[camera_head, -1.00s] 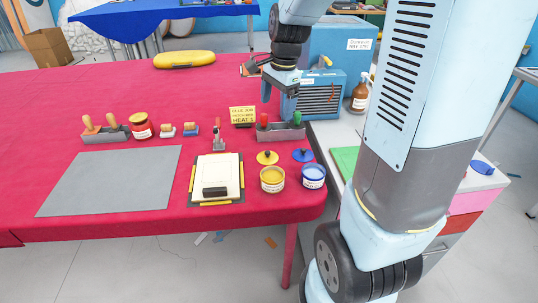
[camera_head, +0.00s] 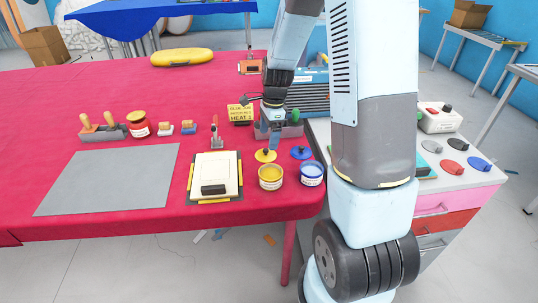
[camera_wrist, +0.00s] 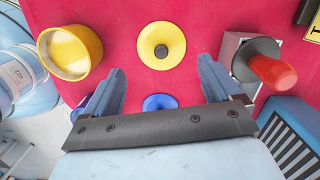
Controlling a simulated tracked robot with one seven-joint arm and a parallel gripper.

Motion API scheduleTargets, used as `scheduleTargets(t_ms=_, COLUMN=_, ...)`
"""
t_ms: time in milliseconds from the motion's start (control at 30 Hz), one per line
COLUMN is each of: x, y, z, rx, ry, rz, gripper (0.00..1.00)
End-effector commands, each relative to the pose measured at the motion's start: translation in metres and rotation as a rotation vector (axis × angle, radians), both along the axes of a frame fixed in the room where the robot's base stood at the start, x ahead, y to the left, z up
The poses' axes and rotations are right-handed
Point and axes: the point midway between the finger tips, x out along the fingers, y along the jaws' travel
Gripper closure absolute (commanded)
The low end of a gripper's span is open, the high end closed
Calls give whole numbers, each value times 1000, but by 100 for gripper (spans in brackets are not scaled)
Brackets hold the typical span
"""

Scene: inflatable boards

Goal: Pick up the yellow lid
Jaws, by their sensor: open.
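The yellow lid (camera_head: 265,156) is a small round disc with a dark knob, lying flat on the red table behind the open yellow pot (camera_head: 271,177). In the wrist view the yellow lid (camera_wrist: 161,45) shows whole, beyond the fingertips and centred between them. My gripper (camera_head: 274,136) is above the table, behind and a little right of the lid. In the wrist view my gripper (camera_wrist: 161,78) is open, with nothing between its fingers. The blue lid (camera_head: 302,153) lies right of the yellow one; in the wrist view it (camera_wrist: 159,103) is partly hidden by my gripper.
The blue pot (camera_head: 312,174) stands beside the yellow pot. A grey rack (camera_head: 291,131) with red and green-handled tools is close to my gripper; a red handle (camera_wrist: 274,72) shows in the wrist view. A clipboard-like pad (camera_head: 215,175) lies left.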

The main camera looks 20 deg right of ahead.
Motion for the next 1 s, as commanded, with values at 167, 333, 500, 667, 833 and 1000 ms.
scheduleTargets(t_ms=167, x=0, y=1, z=-10, rx=0, ry=-1, rz=0, gripper=9)
scheduleTargets(t_ms=333, x=0, y=3, z=-25, rx=0, ry=2, rz=0, gripper=9)
scheduleTargets(t_ms=500, x=0, y=5, z=-47, rx=0, ry=3, rz=0, gripper=9)
scheduleTargets(t_ms=667, x=1, y=7, z=-60, rx=0, ry=0, rz=1, gripper=9)
scheduleTargets(t_ms=833, x=1, y=7, z=-62, rx=0, ry=-1, rz=1, gripper=9)
scheduleTargets(t_ms=1000, x=1, y=7, z=-62, rx=0, ry=-1, rz=0, gripper=14)
